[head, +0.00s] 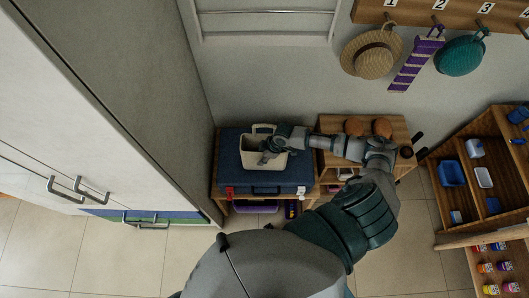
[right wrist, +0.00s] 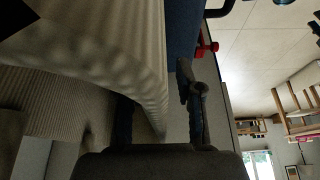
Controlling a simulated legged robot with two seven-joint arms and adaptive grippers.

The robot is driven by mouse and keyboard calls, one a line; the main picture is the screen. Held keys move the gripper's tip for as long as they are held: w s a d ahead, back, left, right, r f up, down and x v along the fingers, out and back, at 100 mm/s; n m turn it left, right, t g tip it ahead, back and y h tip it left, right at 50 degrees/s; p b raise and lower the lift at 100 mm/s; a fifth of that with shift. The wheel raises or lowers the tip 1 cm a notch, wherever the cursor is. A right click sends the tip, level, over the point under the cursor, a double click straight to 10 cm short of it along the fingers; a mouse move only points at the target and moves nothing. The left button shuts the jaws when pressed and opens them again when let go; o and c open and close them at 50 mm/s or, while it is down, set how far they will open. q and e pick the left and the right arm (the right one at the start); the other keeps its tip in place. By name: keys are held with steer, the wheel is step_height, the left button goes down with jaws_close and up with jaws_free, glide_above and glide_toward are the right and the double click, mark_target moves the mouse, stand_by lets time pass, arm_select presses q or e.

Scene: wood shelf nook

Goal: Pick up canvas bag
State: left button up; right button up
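The cream canvas bag (head: 249,158) stands open on top of a blue case, with a handle loop at its top edge. My right gripper (head: 267,154) reaches in from the right, with its fingers at the bag's opening. In the right wrist view, the bag's ribbed pale wall (right wrist: 145,50) fills the upper left and runs down between the two dark fingers (right wrist: 160,105). The fingers are spread apart, with a gap between the wall and the right finger. My left gripper is not in view.
The blue case (head: 232,176) lies on a low wooden bench beside a tall cabinet panel (head: 160,100). A second wooden stand (head: 398,127) with brown round objects is to the right. Hats (head: 370,55) hang on wall hooks above. A wooden shelf unit (head: 465,200) stands far right.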

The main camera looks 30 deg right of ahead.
jaws_close()
steer(key=shift+r, duration=0.1)
